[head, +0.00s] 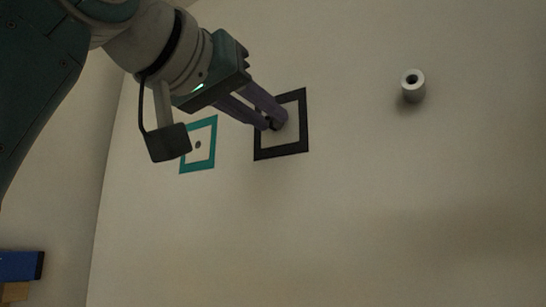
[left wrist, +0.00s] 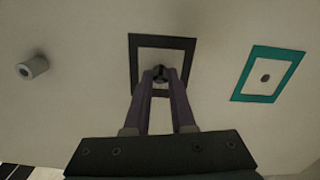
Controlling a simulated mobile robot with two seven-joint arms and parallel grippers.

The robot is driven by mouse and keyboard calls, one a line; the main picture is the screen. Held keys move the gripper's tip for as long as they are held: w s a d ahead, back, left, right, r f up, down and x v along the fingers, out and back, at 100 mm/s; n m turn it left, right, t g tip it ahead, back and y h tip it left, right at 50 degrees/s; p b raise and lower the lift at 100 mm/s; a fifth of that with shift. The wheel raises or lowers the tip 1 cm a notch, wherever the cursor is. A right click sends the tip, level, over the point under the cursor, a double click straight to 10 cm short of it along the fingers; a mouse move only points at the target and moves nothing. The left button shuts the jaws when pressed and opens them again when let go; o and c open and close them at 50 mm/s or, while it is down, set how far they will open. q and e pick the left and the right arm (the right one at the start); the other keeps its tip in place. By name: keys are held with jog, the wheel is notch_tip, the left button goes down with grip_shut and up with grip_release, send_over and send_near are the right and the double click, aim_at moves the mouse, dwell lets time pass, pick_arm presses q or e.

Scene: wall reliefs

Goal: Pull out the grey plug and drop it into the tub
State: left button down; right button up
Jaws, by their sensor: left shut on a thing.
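The grey plug (left wrist: 160,72) is a small dark grey piece inside a black square frame (head: 258,141) on the wall. My left gripper (head: 271,123) reaches up to the wall and is shut on the plug. The fingers hide much of it, so I cannot tell how deep it sits in the wall. In the left wrist view the fingertips (left wrist: 160,76) meet around it, in the middle of the black frame. No clear tub shows; a blue box-like thing (head: 20,265) is cut off at the lower left in the head view. My right gripper is not in view.
A teal square frame (head: 183,166) with a small dark round spot (head: 198,145) is on the wall left of the black frame. A light grey hollow cylinder (head: 413,87) sticks out of the wall at the right. The wall below is bare.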

pick_arm(q)
jog(key=shift+v, duration=1.2)
